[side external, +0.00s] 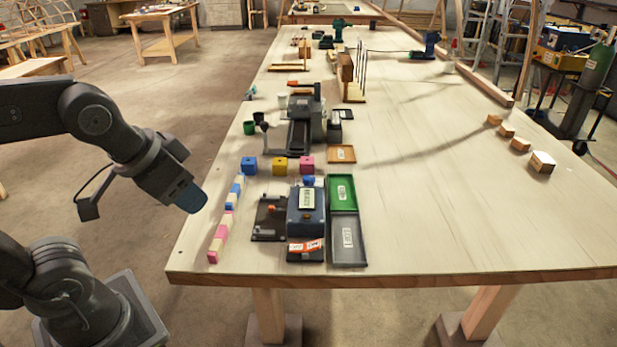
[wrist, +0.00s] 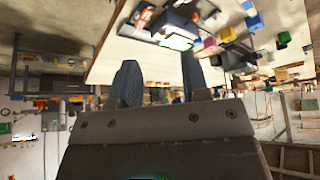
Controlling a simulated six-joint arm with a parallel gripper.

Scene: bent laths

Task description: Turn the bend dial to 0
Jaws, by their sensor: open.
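A dark blue-grey machine box (side external: 306,222) with a pale label on top stands near the front left of the table. A dark plate (side external: 266,232) with a small orange-brown piece lies against its left side. I cannot make out which part is the bend dial, nor its reading. My gripper (side external: 190,198) hangs off the table's left edge, apart from the machine. In the wrist view my gripper's two blue fingers (wrist: 160,72) are spread with nothing between them, and the machine box (wrist: 175,38) shows beyond them.
A green tray (side external: 341,204) and a grey tray (side external: 348,255) lie right of the machine. Blue, yellow (side external: 279,166) and pink cubes stand behind it. The table's right side is mostly clear.

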